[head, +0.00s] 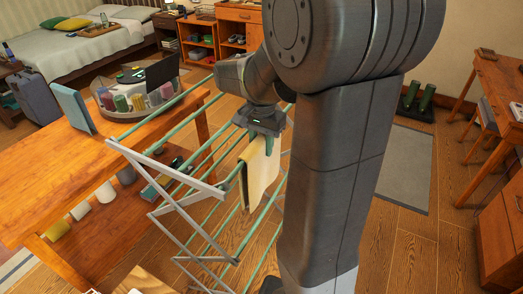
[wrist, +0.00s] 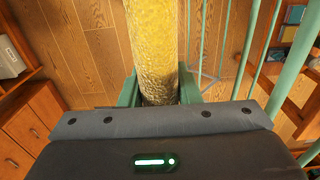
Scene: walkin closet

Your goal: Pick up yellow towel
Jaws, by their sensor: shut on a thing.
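The yellow towel (head: 260,172) hangs folded over a rod at the top of the drying rack (head: 180,182) in the head view. My gripper (head: 266,140) is above it with its fingers pointing down at the towel's upper edge. In the wrist view the towel (wrist: 157,50) runs as a strip up the middle, between the green fingers of my gripper (wrist: 158,92), which is shut on it. The head view shows the towel still close against the rack's green rods; whether it touches them I cannot tell.
A wooden table (head: 60,172) stands left of the rack, with a tray of coloured rolls (head: 137,98) and a blue upright panel (head: 73,107). A bed (head: 75,45) is at the back left.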

